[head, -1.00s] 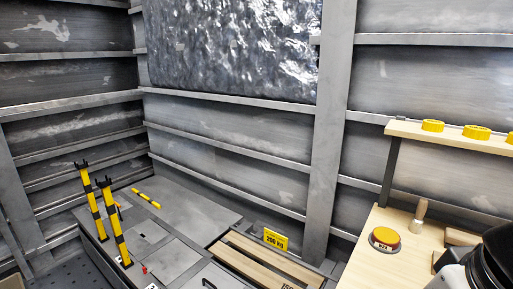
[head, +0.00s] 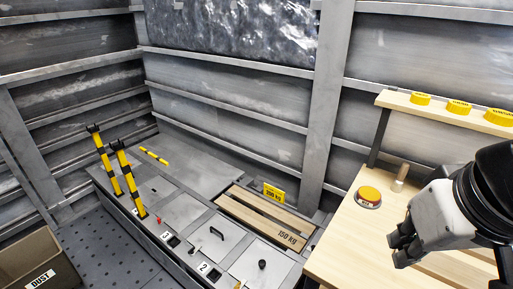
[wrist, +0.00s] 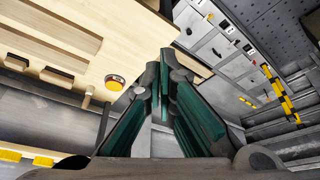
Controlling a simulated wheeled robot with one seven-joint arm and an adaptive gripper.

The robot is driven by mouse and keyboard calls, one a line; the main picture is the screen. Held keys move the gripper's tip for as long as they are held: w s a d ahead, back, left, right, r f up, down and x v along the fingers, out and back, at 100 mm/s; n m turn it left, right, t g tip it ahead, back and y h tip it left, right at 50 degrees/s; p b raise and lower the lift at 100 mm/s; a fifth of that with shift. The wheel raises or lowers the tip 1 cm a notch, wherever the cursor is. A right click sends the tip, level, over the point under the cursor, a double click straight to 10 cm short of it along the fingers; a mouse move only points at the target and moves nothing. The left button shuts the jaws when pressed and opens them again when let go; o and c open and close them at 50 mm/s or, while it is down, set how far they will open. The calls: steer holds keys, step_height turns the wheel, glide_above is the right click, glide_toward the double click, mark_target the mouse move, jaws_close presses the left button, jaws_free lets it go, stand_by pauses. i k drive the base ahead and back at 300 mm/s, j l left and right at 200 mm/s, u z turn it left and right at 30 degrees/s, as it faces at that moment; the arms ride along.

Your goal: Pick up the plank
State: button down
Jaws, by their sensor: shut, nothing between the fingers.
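I cannot tell which one the task names. My gripper (head: 398,252) is at the right of the head view, over the wooden workbench side and apart from the planks. In the wrist view its dark green fingers (wrist: 166,72) are shut and empty. Part of the wooden planks shows behind the fingertips there.
A wooden workbench (head: 338,240) with a red-yellow button (head: 369,196) stands at the right. A yellow "200 kg" sign (head: 273,193) stands behind the planks. Yellow-black posts (head: 131,180) rise from the grey floor hatches. A cardboard box (head: 35,272) is at lower left.

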mark_target(286, 238)
steer(key=i+j+z, duration=0.1)
steer(key=z, duration=0.3)
steer(key=j+z, duration=0.8)
steer(key=j, duration=1.9)
steer(key=k+j, duration=0.1)
steer(key=j, duration=0.35)
